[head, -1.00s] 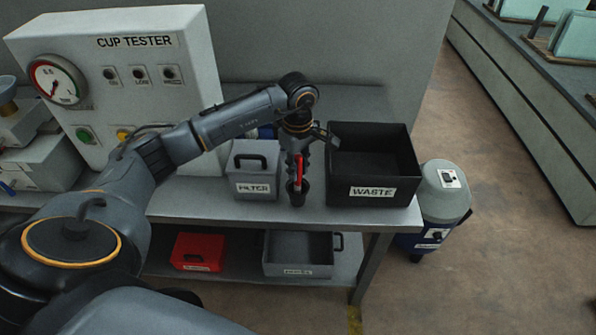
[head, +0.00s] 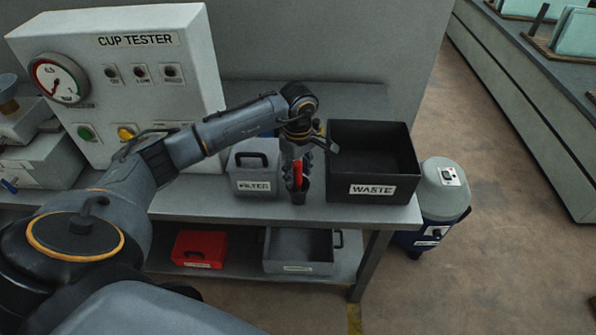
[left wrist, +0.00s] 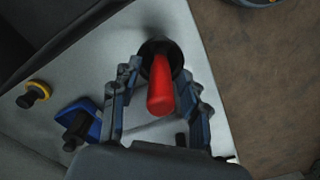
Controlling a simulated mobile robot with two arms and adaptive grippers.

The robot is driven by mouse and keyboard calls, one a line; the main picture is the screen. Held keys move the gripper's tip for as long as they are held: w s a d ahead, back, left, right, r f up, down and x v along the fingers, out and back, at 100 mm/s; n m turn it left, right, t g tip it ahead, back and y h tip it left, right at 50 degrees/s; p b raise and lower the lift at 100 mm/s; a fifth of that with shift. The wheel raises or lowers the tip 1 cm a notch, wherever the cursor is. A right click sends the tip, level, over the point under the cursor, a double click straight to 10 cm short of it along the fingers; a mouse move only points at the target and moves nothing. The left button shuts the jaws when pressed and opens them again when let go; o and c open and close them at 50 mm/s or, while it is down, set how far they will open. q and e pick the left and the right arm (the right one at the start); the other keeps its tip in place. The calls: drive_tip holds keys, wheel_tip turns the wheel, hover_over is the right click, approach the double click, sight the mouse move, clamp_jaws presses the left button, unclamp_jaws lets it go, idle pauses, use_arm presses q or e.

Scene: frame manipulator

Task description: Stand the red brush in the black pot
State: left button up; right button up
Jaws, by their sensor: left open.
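The red brush (head: 297,174) stands with its lower end in the black pot (head: 300,194) near the front edge of the bench. In the left wrist view the red handle (left wrist: 160,88) points toward the camera, and the dark pot mouth (left wrist: 160,48) lies around its far end. My left gripper (head: 297,172) points down over the pot. Its fingers are open, one on each side of the handle, with visible gaps in the left wrist view (left wrist: 158,78). The brush's lower end is hidden inside the pot. My right gripper is not in view.
A grey FILTER box (head: 254,178) stands left of the pot, and a black WASTE bin (head: 372,190) stands close on its right. The CUP TESTER (head: 140,75) is at the back left. A red box (head: 199,250) and a grey tray (head: 299,249) are on the lower shelf.

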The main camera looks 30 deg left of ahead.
use_arm(q)
drive_tip(key=shift+w+r+b, duration=0.1)
drive_tip(key=shift+r+b, duration=0.25)
drive_tip(key=shift+r, duration=0.05)
wheel_tip(320, 180, up, 10)
drive_tip(key=b, duration=0.3)
drive_tip(key=shift+r, duration=0.65)
drive_tip(key=shift+d, duration=0.1)
